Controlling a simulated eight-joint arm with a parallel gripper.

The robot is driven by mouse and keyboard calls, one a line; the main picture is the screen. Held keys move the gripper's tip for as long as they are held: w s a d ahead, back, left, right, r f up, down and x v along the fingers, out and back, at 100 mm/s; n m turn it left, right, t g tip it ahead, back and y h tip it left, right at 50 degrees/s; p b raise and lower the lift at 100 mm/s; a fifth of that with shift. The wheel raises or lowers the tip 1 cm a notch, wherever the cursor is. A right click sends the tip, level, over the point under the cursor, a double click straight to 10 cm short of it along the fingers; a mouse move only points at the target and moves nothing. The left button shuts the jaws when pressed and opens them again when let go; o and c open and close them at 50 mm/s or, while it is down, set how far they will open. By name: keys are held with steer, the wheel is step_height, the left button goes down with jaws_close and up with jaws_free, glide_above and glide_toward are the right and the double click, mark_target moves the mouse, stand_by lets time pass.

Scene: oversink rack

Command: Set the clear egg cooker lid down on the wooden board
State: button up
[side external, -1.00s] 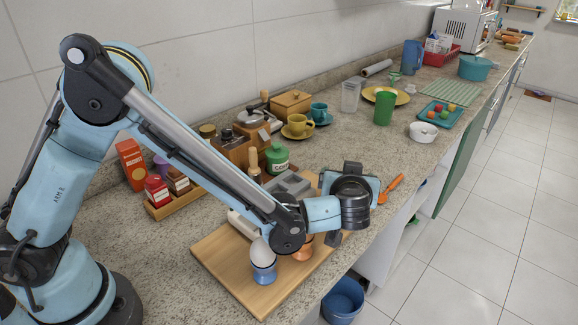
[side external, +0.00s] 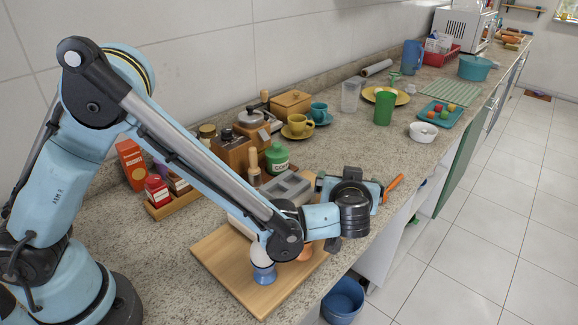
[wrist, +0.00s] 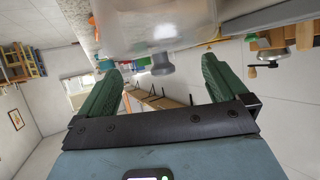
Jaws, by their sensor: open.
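The clear egg cooker lid (wrist: 150,25) fills the top middle of the wrist view as a see-through shape with a grey knob (wrist: 162,64). My gripper (wrist: 161,67) is open, its green fingers either side of the knob in that view; I cannot tell whether they touch it. In the side view my gripper (side external: 324,184) is low over the counter near the board's far right end. I cannot make out the lid there. The wooden board (side external: 222,256) lies at the counter's front, partly hidden by my arm.
A blue egg cup (side external: 264,275) with an egg and an orange one stand on the board. A grey-topped appliance (side external: 289,186) sits beside my gripper. An orange utensil (side external: 393,187) lies near the front edge. The board's front left is clear.

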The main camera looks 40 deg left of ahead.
steer(key=v, duration=1.1)
steer(key=s+a+m+g+h, duration=0.1)
steer(key=s+a+m+h, duration=0.1)
steer(key=a, duration=0.5)
steer(key=s+a+r+m+g+h, duration=0.1)
steer(key=s+a+m+h, duration=0.1)
steer(key=s+a, duration=0.3)
steer(key=s+a+m+g+h, duration=0.1)
steer(key=s+a+m+h, duration=0.1)
steer(key=a, duration=0.7)
steer(key=shift+s+r+g+h, duration=0.25)
steer(key=shift+s+g+h, duration=0.2)
steer(key=shift+s, duration=0.4)
